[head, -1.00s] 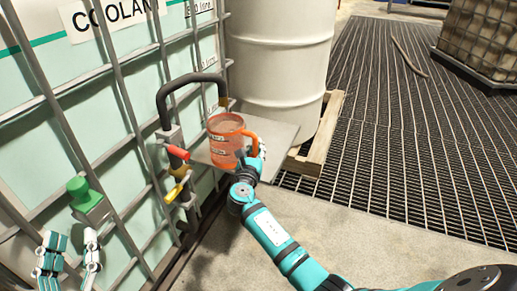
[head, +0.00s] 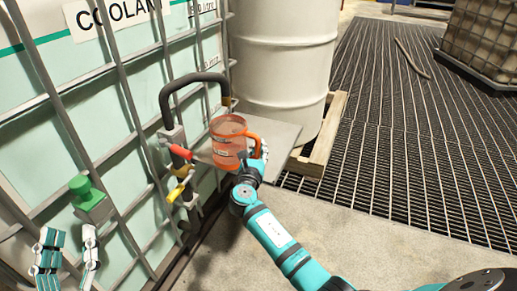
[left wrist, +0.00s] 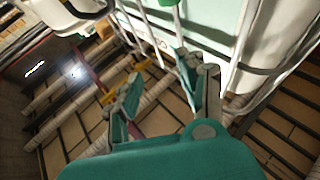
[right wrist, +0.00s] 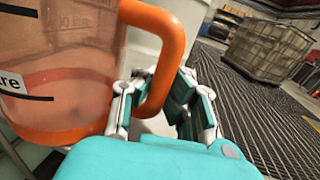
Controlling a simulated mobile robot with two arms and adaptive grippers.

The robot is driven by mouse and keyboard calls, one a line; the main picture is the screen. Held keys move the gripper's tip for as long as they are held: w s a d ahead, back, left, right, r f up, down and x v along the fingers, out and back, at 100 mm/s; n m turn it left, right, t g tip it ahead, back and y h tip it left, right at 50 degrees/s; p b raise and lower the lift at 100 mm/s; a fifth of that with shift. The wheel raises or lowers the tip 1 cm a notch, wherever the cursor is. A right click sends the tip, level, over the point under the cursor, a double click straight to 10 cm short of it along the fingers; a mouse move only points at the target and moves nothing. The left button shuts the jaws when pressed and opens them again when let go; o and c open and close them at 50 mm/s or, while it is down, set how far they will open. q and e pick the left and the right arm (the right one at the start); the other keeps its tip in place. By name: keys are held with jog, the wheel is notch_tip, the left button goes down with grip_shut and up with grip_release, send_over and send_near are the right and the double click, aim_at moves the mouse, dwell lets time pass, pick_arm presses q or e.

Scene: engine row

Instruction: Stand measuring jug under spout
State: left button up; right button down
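The measuring jug (head: 229,146), clear orange with an orange rim and handle, is upright at the right end of the black hose spout (head: 190,82). The spout's brass end (head: 227,101) is just above the jug's rim. My right gripper (head: 262,153) has its fingers on either side of the jug's handle (right wrist: 170,75) and looks shut on it. The jug is over the left part of a grey plate (head: 278,137); I cannot tell whether its base touches it. My left gripper (head: 68,250) is open and empty at lower left, its fingers apart in the left wrist view (left wrist: 165,95).
A white drum (head: 283,70) on a wooden pallet (head: 322,150) stands behind the plate.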

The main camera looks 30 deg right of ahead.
pick_arm(q)
jog(key=shift+s+r+t, duration=0.25)
jog(key=shift+r+t, duration=0.05)
jog(key=shift+r, duration=0.05)
pick_arm(e)
jog(key=shift+f, duration=0.15)
jog(key=c, duration=1.4)
grip_release()
pick_arm(q)
jog(key=shift+r, duration=0.1)
pick_arm(e)
jog(key=shift+s+a, duration=0.1)
jog(key=v, duration=1.1)
jog(key=shift+s+a, duration=0.25)
jog(key=shift+s, duration=0.05)
